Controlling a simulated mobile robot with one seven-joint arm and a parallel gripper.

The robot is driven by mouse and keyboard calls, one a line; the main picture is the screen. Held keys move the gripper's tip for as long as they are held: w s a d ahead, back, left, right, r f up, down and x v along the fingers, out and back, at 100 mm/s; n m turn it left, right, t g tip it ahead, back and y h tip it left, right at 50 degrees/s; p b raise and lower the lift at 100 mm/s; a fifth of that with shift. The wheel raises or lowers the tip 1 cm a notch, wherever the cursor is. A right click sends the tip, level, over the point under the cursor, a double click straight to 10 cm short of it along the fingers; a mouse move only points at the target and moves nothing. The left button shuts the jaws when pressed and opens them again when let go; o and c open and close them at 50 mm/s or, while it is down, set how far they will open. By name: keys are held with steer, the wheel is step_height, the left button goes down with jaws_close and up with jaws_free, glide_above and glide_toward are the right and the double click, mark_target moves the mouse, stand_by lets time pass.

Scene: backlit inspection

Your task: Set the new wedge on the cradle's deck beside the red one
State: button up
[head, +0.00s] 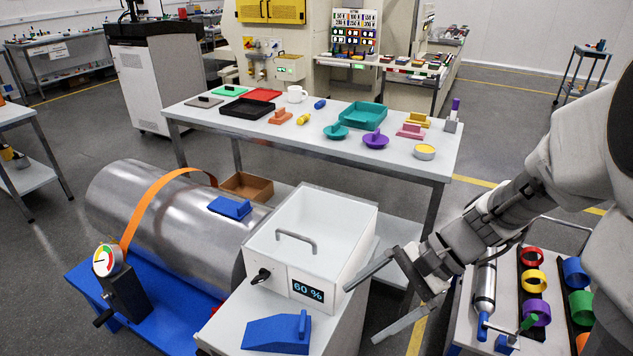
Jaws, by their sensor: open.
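A blue wedge (275,334) with an upright tab lies on the light grey cabinet top (232,322) at the front. The blue cradle (168,327) is at the lower left, under a large steel cylinder (165,225). A small red bit (215,310) shows at the cradle's right end beside the cabinet; it may be the red wedge, mostly hidden. Another blue block (230,208) appears on the cylinder's upper right side. My gripper (361,316) is open and empty, right of the white box and the blue wedge, with its fingers pointing left.
An orange strap (146,204) crosses the cylinder, near a dial gauge (106,260) on a black post. A white box (310,235) with a handle and a "60 %" display stands behind the blue wedge. A tool cart (508,333) is at right, a cluttered table (290,138) behind.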

mark_target(296, 328)
steer(key=w+f+m+t+y+b, duration=0.1)
steer(key=w+f+m+y+b, duration=0.2)
steer(key=f, duration=0.4)
steer(key=w+f+m+t+y+b, duration=0.1)
steer(key=w+f+m+y+b, duration=0.1)
steer(key=w+f+m, duration=0.4)
steer(key=shift+n, duration=0.5)
steer(key=s+b+x, duration=0.1)
steer(key=x, duration=0.3)
steer(key=b+x, duration=0.1)
steer(key=x, duration=0.3)
steer(key=s+f+b+x, duration=0.1)
steer(key=x, duration=0.2)
steer(key=shift+s+a+f, duration=0.15)
steer(key=shift+s+f, duration=0.1)
steer(key=shift+s, duration=0.05)
steer(key=shift+b+x, duration=1.05)
steer(key=shift+x, duration=2.2)
steer(key=shift+w+r, duration=0.1)
steer(key=shift+r, duration=0.05)
jaws_close()
